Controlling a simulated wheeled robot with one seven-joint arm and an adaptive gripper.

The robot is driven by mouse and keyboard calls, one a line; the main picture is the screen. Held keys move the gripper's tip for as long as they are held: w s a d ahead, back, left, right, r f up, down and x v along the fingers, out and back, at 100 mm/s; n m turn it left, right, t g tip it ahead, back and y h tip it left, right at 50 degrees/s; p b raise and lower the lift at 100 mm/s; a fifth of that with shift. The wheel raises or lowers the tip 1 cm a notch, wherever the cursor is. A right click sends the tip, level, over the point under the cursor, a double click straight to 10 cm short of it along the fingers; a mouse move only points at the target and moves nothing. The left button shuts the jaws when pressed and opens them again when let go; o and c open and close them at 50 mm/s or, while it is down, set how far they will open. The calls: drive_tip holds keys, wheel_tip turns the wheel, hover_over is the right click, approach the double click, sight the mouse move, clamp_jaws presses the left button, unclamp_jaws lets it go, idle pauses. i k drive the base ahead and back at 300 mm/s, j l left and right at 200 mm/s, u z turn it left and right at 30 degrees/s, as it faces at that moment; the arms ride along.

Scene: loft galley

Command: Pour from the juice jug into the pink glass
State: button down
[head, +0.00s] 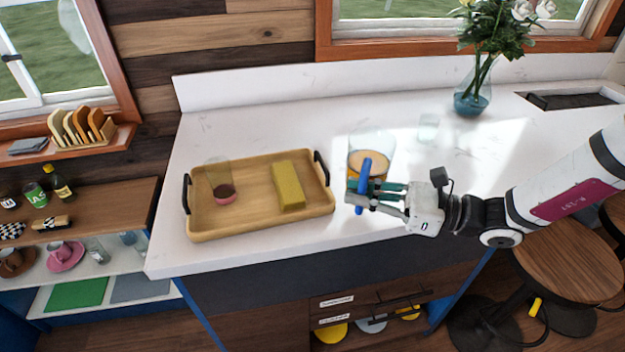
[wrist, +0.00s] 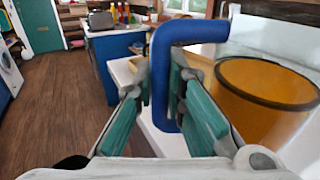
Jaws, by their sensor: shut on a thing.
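The juice jug (head: 385,148) is clear, with orange juice in its lower part and a blue handle (head: 362,190). It stands upright at the counter's front, right of the tray; I cannot tell whether its base touches the counter. My gripper (head: 360,194) is shut on the blue handle. In the wrist view the handle (wrist: 163,75) passes between my green-padded fingers (wrist: 160,95), with the jug's juice (wrist: 255,105) to the right. The pink glass (head: 224,197) stands upright on the left of the tray, clear above and pink low down, with a dark surface inside.
The wooden tray (head: 255,222) has black handles and also bears a yellow-green block (head: 288,185). A clear tumbler (head: 428,127) stands behind the jug to the right. A flower vase (head: 472,98) is farther back. The counter between tray and wall is clear.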

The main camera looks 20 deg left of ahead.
sight(217, 169)
drive_tip(key=u, duration=1.55)
